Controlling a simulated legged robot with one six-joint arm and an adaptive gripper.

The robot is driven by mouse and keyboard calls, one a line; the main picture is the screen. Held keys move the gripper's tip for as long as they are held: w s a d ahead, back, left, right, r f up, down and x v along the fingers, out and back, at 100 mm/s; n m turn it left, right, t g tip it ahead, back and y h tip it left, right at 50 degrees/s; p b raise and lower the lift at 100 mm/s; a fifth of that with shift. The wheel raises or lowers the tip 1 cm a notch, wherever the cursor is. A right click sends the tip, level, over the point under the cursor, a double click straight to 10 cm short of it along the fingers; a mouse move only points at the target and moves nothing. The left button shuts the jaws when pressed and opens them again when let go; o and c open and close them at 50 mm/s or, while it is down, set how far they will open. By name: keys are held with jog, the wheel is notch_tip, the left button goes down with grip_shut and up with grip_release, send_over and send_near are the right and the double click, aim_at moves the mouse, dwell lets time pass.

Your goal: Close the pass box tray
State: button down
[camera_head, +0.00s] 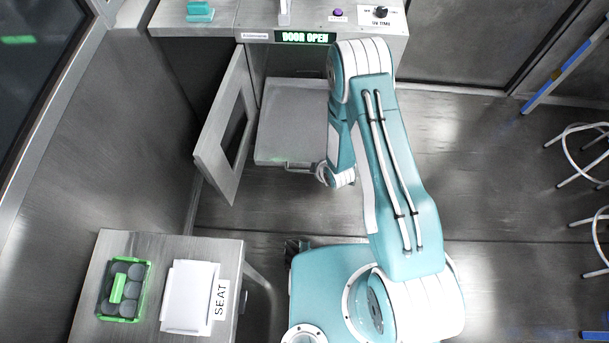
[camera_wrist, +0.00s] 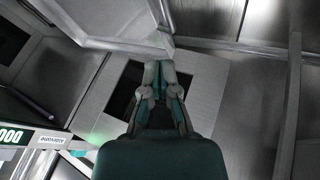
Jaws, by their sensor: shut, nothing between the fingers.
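The pass box tray (camera_head: 290,130) is a pale grey flat tray. In the head view it sticks out of the open pass box, with a bar handle (camera_head: 300,168) at its front edge. The pass box door (camera_head: 215,155) stands swung open to the left. In the wrist view my gripper (camera_wrist: 158,66) has its fingers together and empty, in front of a pale panel with a dark window (camera_wrist: 125,90). In the head view my arm covers the tray's right side, and my fingertips cannot be made out. I cannot tell whether they touch the tray.
A side table (camera_head: 232,255) at lower left holds a green-framed rack (camera_head: 124,289) and a white pad (camera_head: 190,297). Stools (camera_head: 585,150) stand at far right. The floor between is clear.

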jog(key=s+f+n, duration=0.1)
jog(key=s+f, duration=0.3)
jog(key=f, duration=0.1)
jog(key=w+r+x, duration=0.1)
jog(key=w+x, duration=0.1)
jog(key=x, duration=1)
jog(key=shift+w+a+y, duration=0.15)
jog(key=shift+w+y, duration=0.15)
jog(key=shift+w, duration=0.1)
